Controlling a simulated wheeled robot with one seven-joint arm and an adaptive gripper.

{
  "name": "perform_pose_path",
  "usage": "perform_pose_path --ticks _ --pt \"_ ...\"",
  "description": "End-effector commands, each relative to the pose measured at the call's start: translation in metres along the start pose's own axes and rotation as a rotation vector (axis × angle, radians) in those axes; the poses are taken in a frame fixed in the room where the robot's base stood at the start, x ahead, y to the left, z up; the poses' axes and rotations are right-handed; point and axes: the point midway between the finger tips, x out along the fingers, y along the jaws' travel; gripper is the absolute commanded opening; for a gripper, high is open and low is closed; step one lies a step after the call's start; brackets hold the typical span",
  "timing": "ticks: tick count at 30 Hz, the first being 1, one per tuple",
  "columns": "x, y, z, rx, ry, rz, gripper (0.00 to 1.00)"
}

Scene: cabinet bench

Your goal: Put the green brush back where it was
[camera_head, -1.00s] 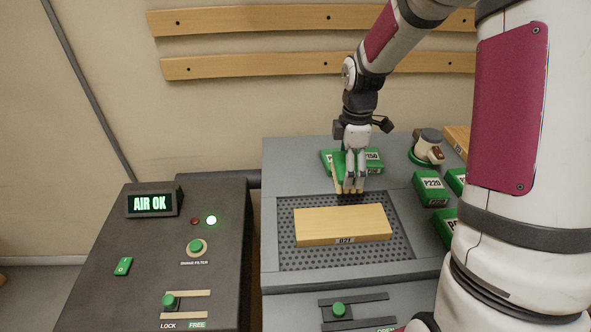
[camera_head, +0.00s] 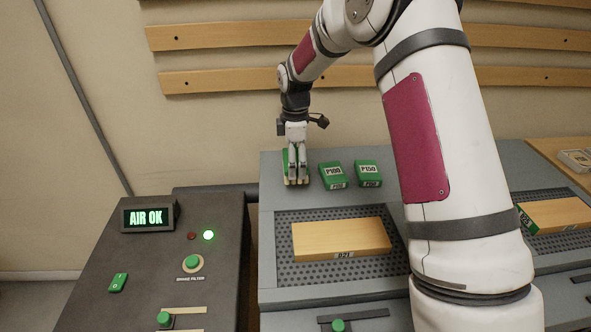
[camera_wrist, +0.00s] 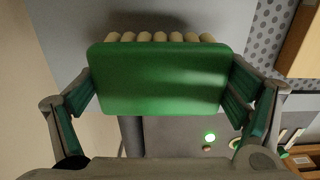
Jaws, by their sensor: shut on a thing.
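The green brush (camera_wrist: 160,78) fills the middle of the wrist view, a green block with a row of pale bristles along its far edge. My gripper (camera_head: 296,178) is shut on it, with one finger at each side. In the head view the brush (camera_head: 286,163) shows partly behind my fingers, at the back left corner of the grey bench top (camera_head: 272,198). The bristles point down, at or just above the bench surface; I cannot tell whether they touch.
Green blocks marked P100 (camera_head: 333,176) and P150 (camera_head: 368,173) lie just right of my gripper. A wooden board (camera_head: 341,238) lies on the perforated panel (camera_head: 287,266) in front. A dark control box (camera_head: 150,262) reading AIR OK stands to the left.

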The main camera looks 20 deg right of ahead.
Motion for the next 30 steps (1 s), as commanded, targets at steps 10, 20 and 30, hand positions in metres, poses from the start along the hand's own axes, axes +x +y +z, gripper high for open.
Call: perform_pose_path --ticks 10,20,30 --pt "0.032 -0.001 0.001 0.0 0.0 0.0 0.65" --pt "0.036 -0.001 0.001 0.0 0.0 0.0 0.98" --pt "0.035 -0.001 0.001 0.0 0.0 0.0 1.0"
